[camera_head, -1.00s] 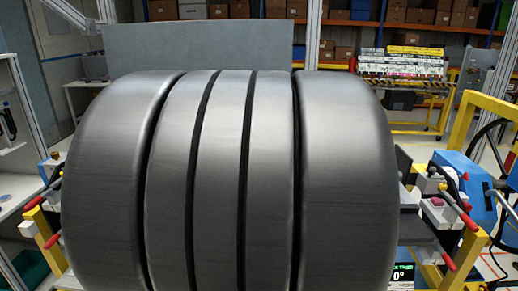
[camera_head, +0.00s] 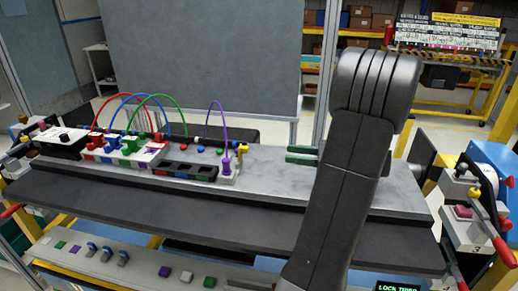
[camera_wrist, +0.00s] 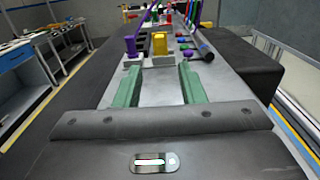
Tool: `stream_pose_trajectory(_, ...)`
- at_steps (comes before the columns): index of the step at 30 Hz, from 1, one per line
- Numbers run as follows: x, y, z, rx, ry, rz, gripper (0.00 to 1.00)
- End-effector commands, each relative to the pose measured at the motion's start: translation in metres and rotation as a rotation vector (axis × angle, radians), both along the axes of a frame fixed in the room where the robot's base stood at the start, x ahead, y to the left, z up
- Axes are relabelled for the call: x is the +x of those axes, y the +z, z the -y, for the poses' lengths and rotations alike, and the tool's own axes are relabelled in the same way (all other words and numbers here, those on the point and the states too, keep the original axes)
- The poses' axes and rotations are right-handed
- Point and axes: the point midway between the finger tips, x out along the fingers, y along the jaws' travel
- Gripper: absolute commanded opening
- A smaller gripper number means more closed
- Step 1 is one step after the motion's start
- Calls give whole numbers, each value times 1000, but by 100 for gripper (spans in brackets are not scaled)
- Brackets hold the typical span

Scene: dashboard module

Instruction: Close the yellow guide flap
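The small yellow guide flap (camera_head: 241,150) stands raised at the right end of the row of parts on the grey dashboard module, beside a purple plug (camera_head: 227,165). In the wrist view the yellow flap (camera_wrist: 159,44) is upright, straight ahead of my gripper (camera_wrist: 158,68), between the lines of its two green fingers. The fingers are spread apart with nothing between them. In the head view my gripper (camera_head: 288,154) is to the right of the flap, pointing left, with a gap between them. My dark arm hides part of the module's right side.
Red, blue, green and purple cable loops (camera_head: 160,97) arch over the module left of the flap. A dark panel edge (camera_head: 215,215) runs along the front, with a button strip (camera_head: 120,262) below. Clamps with red handles (camera_head: 480,222) stand at the right.

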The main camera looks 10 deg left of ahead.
Motion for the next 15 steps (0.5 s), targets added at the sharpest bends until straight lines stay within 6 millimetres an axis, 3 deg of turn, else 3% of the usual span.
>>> stream_pose_trajectory(15,2,1,-103,-4,4,0,36)
